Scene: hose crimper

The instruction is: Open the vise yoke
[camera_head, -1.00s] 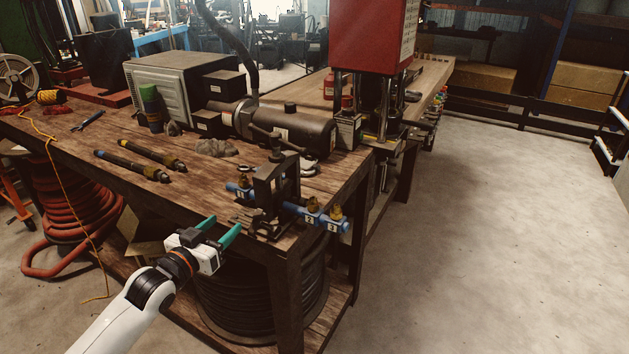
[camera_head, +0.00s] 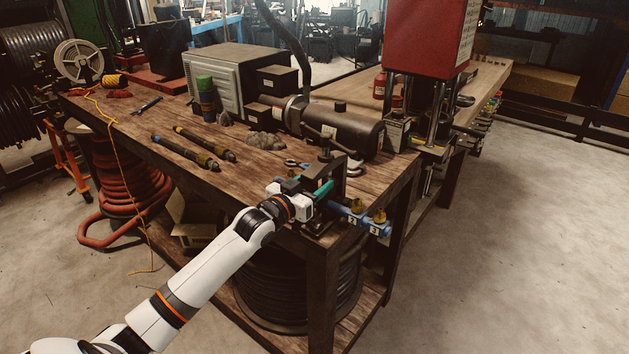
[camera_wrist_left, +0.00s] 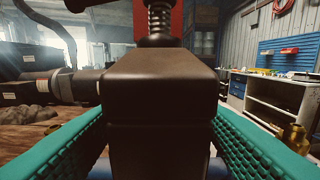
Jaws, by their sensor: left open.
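The vise with its dark yoke (camera_head: 331,167) stands at the near corner of the wooden bench. My left gripper (camera_head: 314,186) is at the yoke, with its teal fingers pointing at it. In the left wrist view the dark block of the yoke (camera_wrist_left: 160,85) fills the middle, with a spring and screw above it. The open teal fingers (camera_wrist_left: 160,140) lie on either side of the block; whether they touch it I cannot tell. A blue pipe (camera_head: 360,216) with brass fittings and number tags runs through the vise. My right gripper is not in view.
A dark cylinder (camera_head: 345,128) and a red press (camera_head: 428,40) stand behind the vise. Two dark rods (camera_head: 186,152) lie on the bench (camera_head: 262,172) to the left. A cable reel (camera_head: 290,290) sits below. The floor at right is clear.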

